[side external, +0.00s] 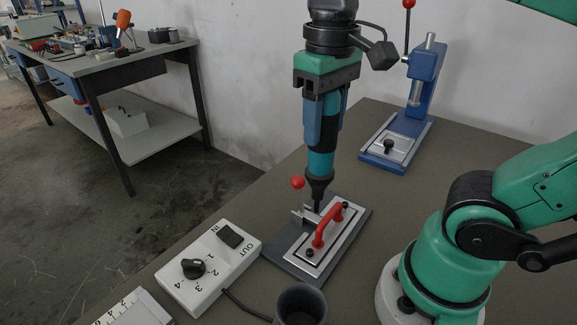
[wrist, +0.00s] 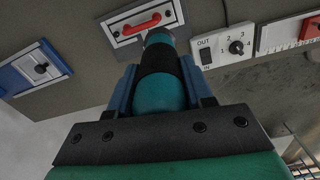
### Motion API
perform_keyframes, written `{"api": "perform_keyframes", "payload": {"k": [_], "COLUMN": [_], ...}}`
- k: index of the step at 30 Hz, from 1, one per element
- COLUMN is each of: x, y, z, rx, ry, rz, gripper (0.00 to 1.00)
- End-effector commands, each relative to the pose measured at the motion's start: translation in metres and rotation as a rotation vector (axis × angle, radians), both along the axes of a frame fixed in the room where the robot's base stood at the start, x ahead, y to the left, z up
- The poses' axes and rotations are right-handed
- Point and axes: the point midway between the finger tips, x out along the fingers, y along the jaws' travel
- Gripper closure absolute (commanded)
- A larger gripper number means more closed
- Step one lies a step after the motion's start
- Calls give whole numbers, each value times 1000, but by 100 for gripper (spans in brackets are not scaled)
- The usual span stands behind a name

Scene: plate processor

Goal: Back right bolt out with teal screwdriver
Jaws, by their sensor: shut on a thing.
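My gripper (side external: 325,135) is shut on the teal screwdriver (side external: 321,164) and holds it nearly upright, tip down. The screwdriver also shows between the fingers in the wrist view (wrist: 161,92). Its dark tip is at the back left part of the plate fixture (side external: 291,261) in the side view. The tip hides what lies under it, and I cannot tell whether it touches a bolt. The metal plate (side external: 325,258) carries a red handle (side external: 327,225). Dark bolt heads show at its near end (side external: 309,253) and its far end (side external: 344,204).
A red ball knob (side external: 298,182) stands close beside the screwdriver tip. A white control box (side external: 209,265) with an IN/OUT switch and dial is at the left. A dark cup (side external: 301,305) stands in front. A blue press (side external: 405,115) stands behind right. A green arm (side external: 450,245) is at right.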

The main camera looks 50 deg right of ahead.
Motion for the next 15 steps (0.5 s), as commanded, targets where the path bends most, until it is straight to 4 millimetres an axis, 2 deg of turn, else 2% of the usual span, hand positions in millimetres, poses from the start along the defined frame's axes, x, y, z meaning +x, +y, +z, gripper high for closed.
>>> {"api": "perform_keyframes", "payload": {"k": [3,6,15], "x": [-4,-6,-6], "y": [15,20,21], "z": [-1,-3,-26], "rx": [0,0,0], "ry": [0,0,0], "rz": [69,91,93], "gripper": [100,100,100]}}
